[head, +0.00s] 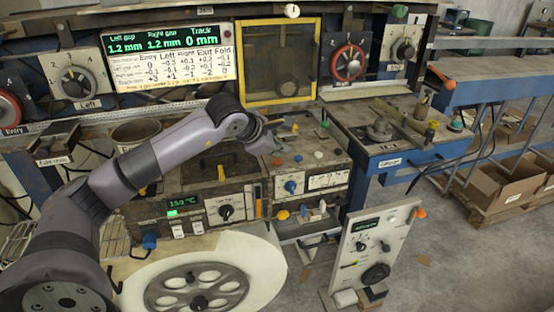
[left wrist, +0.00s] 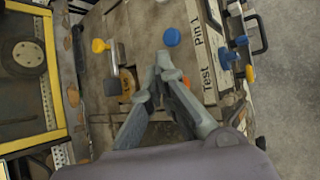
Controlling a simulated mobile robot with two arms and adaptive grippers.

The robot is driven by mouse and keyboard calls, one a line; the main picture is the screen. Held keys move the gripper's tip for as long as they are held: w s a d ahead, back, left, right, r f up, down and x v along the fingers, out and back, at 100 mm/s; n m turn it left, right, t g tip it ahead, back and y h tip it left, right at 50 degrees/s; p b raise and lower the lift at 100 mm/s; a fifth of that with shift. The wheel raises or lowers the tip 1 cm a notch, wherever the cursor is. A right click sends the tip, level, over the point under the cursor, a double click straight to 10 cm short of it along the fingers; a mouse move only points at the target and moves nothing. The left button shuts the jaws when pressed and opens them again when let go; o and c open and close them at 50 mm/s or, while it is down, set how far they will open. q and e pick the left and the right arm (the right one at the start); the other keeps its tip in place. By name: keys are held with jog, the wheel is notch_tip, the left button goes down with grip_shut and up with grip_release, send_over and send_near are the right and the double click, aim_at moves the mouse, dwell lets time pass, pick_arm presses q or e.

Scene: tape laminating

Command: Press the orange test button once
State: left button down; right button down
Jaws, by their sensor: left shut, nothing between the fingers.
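The orange test button (left wrist: 186,80) shows in the left wrist view beside the printed word Test, partly covered by a finger of my left gripper (left wrist: 165,62). The fingers are shut with nothing between them, their tips over the panel just past the button. I cannot tell whether a finger touches it. In the head view an orange button (head: 277,162) sits at the near left of the box top, close beside my left gripper (head: 272,148). My right gripper is in neither view.
A blue button (left wrist: 172,37) lies just beyond the fingertips; it also shows in the head view (head: 298,157). A yellow knob (left wrist: 100,46) and a blue knob (left wrist: 229,56) stand nearby. A yellow-framed window (head: 279,101) rises behind the box. A white roll (head: 255,262) is in front.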

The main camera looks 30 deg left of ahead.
aim_at(279, 162)
pick_arm(q)
jog(key=shift+r+p, duration=1.5)
jog(key=shift+r, duration=1.05)
